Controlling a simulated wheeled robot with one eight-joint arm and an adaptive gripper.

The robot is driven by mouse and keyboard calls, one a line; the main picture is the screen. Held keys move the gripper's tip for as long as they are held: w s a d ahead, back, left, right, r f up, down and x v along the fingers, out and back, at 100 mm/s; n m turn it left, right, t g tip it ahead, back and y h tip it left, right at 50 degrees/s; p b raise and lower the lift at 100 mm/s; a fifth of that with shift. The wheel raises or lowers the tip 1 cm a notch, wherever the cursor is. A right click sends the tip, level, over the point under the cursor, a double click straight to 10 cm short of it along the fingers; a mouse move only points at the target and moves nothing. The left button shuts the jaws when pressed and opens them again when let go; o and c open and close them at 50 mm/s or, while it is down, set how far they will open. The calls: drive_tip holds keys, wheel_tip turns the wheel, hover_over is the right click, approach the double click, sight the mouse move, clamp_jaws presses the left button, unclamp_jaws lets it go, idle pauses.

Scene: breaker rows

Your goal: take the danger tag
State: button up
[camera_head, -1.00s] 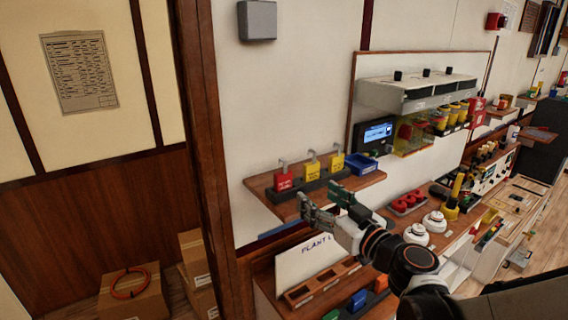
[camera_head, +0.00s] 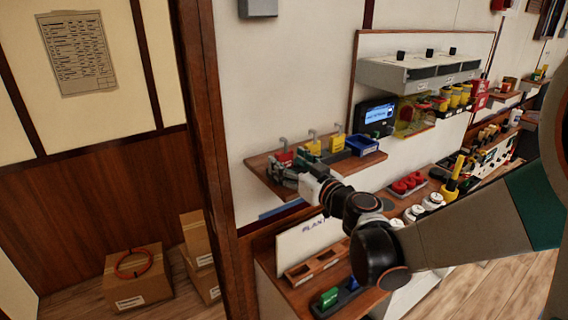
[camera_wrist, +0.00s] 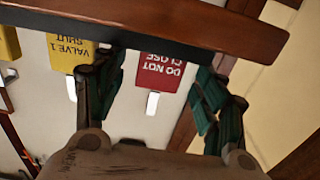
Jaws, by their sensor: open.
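A red tag (camera_wrist: 161,72) lettered "DO NOT CLOSE" shows upside down in the wrist view, a white hook end at its edge. No tag in view reads "danger". My gripper (camera_wrist: 160,85) is open, with one finger on each side of the red tag and a gap to each. In the head view the red tag (camera_head: 284,158) hangs at the left end of the shelf's tag row, partly hidden behind my gripper (camera_head: 290,172). Whether the fingers reach level with the tag in depth I cannot tell.
A yellow tag (camera_wrist: 58,42) lettered "VALVE 1 SHUT" hangs close beside my gripper's left finger. The wooden shelf (camera_head: 258,164) carries the row, with a blue bin (camera_head: 362,146) to the right. A brown post (camera_head: 212,150) stands left of the shelf.

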sight(286, 160)
drive_tip(key=x, duration=0.3)
drive_tip(key=c, duration=1.2)
drive_tip(key=shift+o, duration=0.2)
drive_tip(key=shift+s, duration=0.1)
